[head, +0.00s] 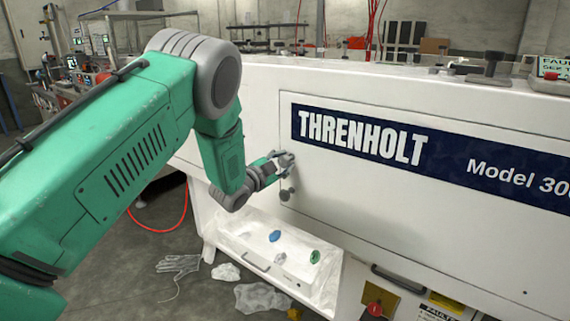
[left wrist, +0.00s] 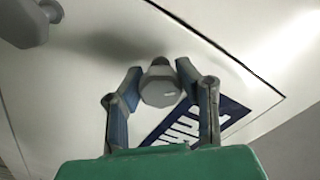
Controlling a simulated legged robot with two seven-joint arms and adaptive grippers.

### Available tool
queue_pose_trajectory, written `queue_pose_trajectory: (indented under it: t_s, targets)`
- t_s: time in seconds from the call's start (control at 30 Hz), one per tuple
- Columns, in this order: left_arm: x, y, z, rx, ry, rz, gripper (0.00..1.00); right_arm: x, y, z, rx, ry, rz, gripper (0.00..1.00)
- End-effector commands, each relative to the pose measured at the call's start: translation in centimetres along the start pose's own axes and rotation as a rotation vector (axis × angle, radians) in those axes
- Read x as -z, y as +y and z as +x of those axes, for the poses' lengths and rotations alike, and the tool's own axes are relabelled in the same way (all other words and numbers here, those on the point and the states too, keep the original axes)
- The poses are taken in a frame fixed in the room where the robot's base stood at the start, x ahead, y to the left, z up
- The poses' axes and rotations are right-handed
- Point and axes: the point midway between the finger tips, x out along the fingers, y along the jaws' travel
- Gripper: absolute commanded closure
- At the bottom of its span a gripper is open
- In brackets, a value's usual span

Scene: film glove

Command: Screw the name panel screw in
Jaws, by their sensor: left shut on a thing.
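The white name panel (head: 330,182) carries a dark blue THRENHOLT strip (head: 440,158) and sits on the front of the white machine. My left gripper (head: 282,163) is at the panel's left edge, shut on a grey knob-headed screw (left wrist: 160,86). In the left wrist view the two fingers (left wrist: 160,92) stand on either side of the screw's faceted head, in front of the panel. A second grey knob (head: 287,194) sits just below the gripper; a similar knob shows in the left wrist view (left wrist: 32,22). My right gripper is not in view.
Below the panel is an open white tray (head: 232,243) with a blue and a green round item. A black handle (head: 398,280) and a red knob (head: 375,309) are at lower right. A clear glove (head: 180,264) and crumpled film (head: 262,298) lie on the floor.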

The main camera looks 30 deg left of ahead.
Motion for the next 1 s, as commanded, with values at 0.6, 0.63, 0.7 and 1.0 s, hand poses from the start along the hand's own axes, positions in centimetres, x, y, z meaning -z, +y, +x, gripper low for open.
queue_pose_trajectory:
  t_s: [0.6,0.63,0.7,1.0]
  targets:
    - [-0.5,0.5,-0.2,-0.014,-0.008,0.549,1.00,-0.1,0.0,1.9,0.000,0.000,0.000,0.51]
    - [-0.5,0.5,-0.2,-0.014,-0.008,0.570,1.00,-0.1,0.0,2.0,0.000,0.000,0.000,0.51]
    - [-0.5,0.4,-0.2,-0.013,-0.008,0.613,1.00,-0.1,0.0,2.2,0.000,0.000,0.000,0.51]
    - [-0.4,0.3,-0.2,-0.013,-0.008,0.731,1.00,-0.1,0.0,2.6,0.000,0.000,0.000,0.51]
